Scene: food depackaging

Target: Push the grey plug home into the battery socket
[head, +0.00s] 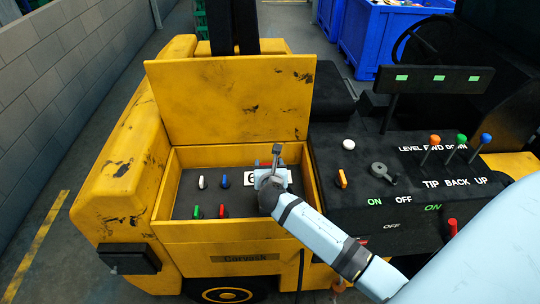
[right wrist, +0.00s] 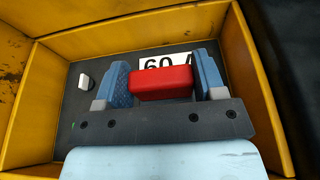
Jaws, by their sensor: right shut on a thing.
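My right gripper (head: 271,176) is over the right part of an open yellow compartment (head: 235,232). In the right wrist view, a red block (right wrist: 162,83) sits between the two blue fingers of the gripper, which is shut on it. The block is in front of a white label (right wrist: 172,60) that partly reads "60 A". The label also shows beside the gripper in the head view. I cannot make out a grey plug or a battery socket for certain. The block's underside is hidden, so I cannot tell whether it touches the dark panel (right wrist: 70,70). My left gripper is not in view.
White (head: 201,182), blue (head: 225,181), green (head: 196,212) and red (head: 221,211) pieces stand on the dark panel. The yellow lid (head: 230,100) stands open behind. A black console (head: 410,215) with levers and a grey switch (head: 382,172) lies to the right.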

